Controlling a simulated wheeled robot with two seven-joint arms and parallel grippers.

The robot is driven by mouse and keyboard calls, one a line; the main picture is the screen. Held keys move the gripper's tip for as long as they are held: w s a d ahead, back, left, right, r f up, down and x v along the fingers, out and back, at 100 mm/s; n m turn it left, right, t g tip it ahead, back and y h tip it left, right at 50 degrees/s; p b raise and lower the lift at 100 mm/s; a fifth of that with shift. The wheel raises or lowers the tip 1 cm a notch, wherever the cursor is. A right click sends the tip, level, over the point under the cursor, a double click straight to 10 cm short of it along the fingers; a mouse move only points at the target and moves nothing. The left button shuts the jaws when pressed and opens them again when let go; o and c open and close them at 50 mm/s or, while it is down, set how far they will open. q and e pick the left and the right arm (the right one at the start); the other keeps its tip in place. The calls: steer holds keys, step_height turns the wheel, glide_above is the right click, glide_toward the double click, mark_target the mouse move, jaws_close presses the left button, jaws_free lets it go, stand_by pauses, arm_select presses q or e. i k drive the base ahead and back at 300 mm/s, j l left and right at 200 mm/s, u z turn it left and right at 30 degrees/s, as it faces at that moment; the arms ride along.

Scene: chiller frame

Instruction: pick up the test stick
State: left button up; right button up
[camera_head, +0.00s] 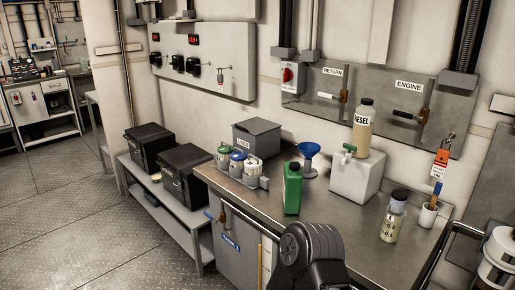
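A slim stick with a blue upper end (437,189) stands tilted in a small white cup (428,214) at the right end of the metal bench. It looks like the test stick, and its lower end is hidden in the cup. A labelled jar with a dark lid (391,220) stands just left of the cup. Neither of my grippers can be made out in the head view. A dark rounded arm part shows at the bottom middle, in front of the bench.
On the bench (345,218) are a green bottle (292,190), a blue funnel (309,152), a white box with a tap (357,179), a diesel bottle (363,130) on that box, and a rack of small containers (238,165).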

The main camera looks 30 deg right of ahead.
mark_target(437, 189)
steer(key=z, duration=1.95)
steer(key=i+l, duration=0.6)
steer(key=i, duration=0.15)
